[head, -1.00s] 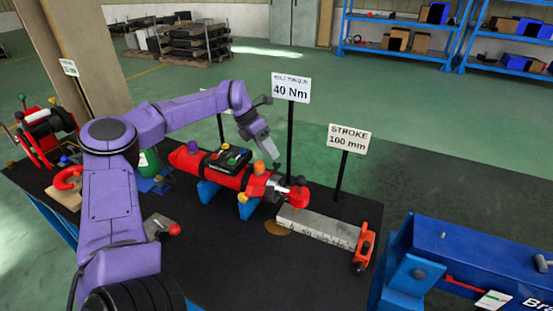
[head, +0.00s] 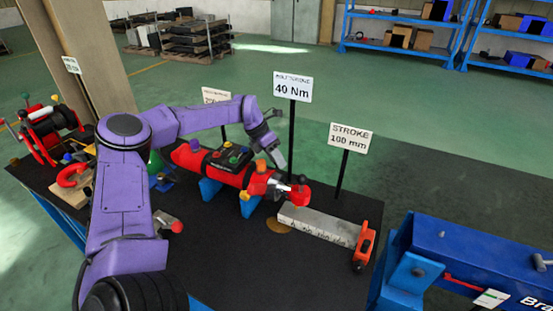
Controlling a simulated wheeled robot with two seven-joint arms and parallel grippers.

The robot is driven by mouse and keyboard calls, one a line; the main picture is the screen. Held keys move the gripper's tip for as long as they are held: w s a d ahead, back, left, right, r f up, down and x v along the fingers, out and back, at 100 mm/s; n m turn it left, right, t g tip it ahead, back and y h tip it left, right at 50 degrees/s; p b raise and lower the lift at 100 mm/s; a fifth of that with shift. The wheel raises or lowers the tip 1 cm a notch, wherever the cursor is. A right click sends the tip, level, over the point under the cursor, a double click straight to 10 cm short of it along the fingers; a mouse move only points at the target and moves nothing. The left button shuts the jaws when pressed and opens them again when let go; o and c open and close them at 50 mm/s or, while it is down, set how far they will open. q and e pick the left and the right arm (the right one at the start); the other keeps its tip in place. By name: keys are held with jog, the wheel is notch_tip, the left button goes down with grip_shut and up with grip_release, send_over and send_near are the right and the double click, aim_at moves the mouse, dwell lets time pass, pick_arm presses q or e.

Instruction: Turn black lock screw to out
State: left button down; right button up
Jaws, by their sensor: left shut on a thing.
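A red cylinder tool (head: 222,168) lies on blue cradles on the black-topped bench. A small black knob (head: 301,179), which looks like the black lock screw, sits on top of that end piece. My left gripper (head: 282,166) points down above the orange collar, just left of the black knob. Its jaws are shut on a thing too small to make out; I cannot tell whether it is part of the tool. My right gripper is not in view.
A sign (head: 292,88) on a black post stands close behind my gripper. A red hand tool (head: 73,176) lies at the left. The bench front is clear.

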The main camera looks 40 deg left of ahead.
pick_arm(q)
jog(key=shift+y, duration=0.3)
jog(key=n+y+b, duration=0.1)
jog(key=n+y, duration=0.1)
jog(key=shift+d+n, duration=0.2)
jog(key=shift+n, duration=0.2)
jog(key=shift+d+n+y+b, duration=0.1)
jog(key=shift+n+y+b, duration=0.75)
jog(key=shift+n+y, duration=0.25)
jog(key=n+g+y+b, duration=0.1)
jog(key=n+y+b, duration=0.1)
jog(key=n+y, duration=0.1)
jog(key=shift+w+d+n+b, duration=0.1)
jog(key=shift+d+n+b, duration=0.05)
jog(key=shift+n+b, duration=0.2)
jog(key=n+g+y+b, duration=0.1)
jog(key=n+y, duration=0.1)
jog(key=n, duration=0.1)
jog(key=shift+w+d+g, duration=0.1)
jog(key=shift+d+g, duration=0.05)
jog(key=shift+g, duration=0.15)
jog(key=n+g+y+b, duration=0.1)
jog(key=n+g, duration=0.1)
jog(key=n, duration=0.1)
jog(key=shift+w+d+y, duration=0.1)
jog(key=shift+y, duration=0.2)
jog(key=shift+w+f+n+g+y, duration=0.1)
jog(key=shift+n+g+y, duration=0.4)
jog(key=shift+n+g, duration=0.95)
